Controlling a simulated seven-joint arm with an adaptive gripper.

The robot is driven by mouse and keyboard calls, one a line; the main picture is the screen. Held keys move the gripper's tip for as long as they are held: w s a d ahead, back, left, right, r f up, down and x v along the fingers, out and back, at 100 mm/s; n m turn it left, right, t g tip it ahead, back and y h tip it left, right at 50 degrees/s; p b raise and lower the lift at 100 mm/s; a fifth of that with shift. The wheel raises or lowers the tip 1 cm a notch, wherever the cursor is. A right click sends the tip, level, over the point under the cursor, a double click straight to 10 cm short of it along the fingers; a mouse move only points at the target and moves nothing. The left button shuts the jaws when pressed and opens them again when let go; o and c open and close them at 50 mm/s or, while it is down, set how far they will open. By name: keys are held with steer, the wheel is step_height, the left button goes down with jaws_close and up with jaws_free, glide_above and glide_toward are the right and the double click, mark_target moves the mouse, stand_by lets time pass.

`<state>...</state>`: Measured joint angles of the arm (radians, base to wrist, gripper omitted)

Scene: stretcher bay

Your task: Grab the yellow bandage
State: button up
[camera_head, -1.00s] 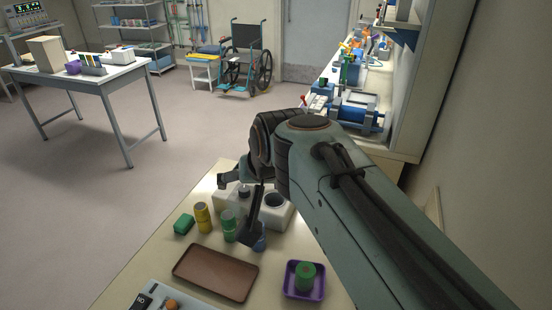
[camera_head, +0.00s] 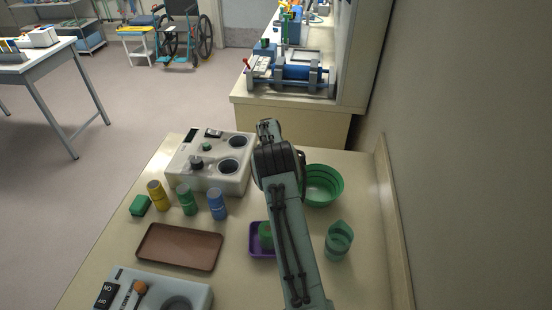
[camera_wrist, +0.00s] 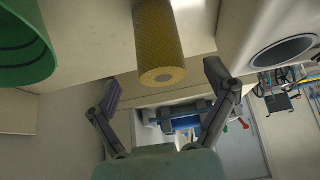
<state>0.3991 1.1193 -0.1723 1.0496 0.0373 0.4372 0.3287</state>
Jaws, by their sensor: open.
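The yellow bandage (camera_wrist: 160,42) is a rolled, textured cylinder with a pale core at its end. In the wrist view it stands out from the table at the top centre, between a green bowl (camera_wrist: 22,45) and a white unit with a round well (camera_wrist: 285,50). My gripper (camera_wrist: 163,84) is open and empty, with one finger to each side of the bandage's near end; I see no contact. In the head view my arm hides the bandage and the gripper's fingers. A yellow canister (camera_head: 157,195) at the left of the table is a different thing.
The white unit (camera_head: 215,180) and green bowl (camera_head: 324,186) flank my arm. Green (camera_head: 187,200) and blue (camera_head: 217,204) canisters, a brown tray (camera_head: 180,258), a purple tray (camera_head: 255,250) and a green beaker (camera_head: 339,240) stand nearer. A wall (camera_head: 450,150) is at right.

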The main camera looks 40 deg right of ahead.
steer(key=shift+x, duration=2.1)
steer(key=shift+c, duration=0.2)
steer(key=c, duration=1.2)
